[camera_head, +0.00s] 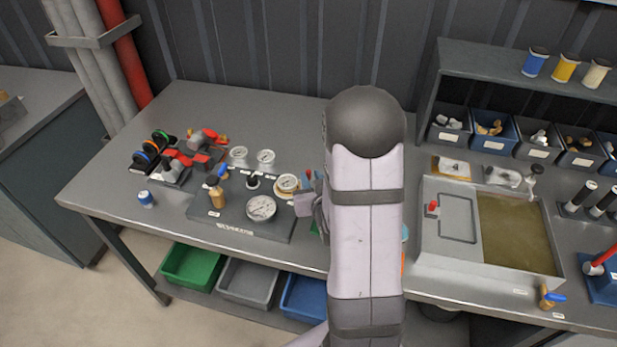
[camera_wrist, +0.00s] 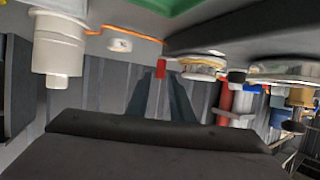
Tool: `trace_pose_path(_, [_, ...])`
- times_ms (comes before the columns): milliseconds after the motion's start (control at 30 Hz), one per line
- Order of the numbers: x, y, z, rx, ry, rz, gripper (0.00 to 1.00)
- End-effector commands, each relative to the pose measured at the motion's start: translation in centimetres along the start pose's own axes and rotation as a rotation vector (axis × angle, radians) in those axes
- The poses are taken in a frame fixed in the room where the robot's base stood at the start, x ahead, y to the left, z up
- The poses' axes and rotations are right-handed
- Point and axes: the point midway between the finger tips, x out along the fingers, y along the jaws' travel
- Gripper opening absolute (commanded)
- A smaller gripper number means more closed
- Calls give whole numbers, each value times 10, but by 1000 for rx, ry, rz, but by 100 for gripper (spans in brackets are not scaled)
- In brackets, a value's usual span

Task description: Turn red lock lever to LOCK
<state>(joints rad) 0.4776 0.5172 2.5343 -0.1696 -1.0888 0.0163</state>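I cannot tell for sure which red part is the lock lever, and I can read no LOCK mark. Red handles (camera_head: 207,136) show on the valve fittings at the left of the bench. A small red knob (camera_head: 433,207) stands on the grey lid at the right. A small red piece (camera_wrist: 160,69) shows in the wrist view. My gripper (camera_head: 308,203) is at the right edge of the dark gauge panel, partly hidden behind my arm.
The gauge panel (camera_head: 230,222) carries several dials and a brass valve with a blue handle. A tank (camera_head: 470,272) of murky water stands right of my arm. Bins (camera_head: 490,142) line the back shelf. Coloured trays (camera_head: 190,266) sit below. The bench's front left is mostly clear.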

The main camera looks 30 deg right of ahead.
Motion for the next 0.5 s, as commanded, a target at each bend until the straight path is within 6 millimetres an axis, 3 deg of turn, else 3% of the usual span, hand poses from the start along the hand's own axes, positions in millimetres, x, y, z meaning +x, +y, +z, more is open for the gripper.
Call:
trace_pose_path(300, [30, -1, -2, -1, 0, -2, 21])
trace_pose_path(500, [40, 0, -1, 0, 0, -1, 21])
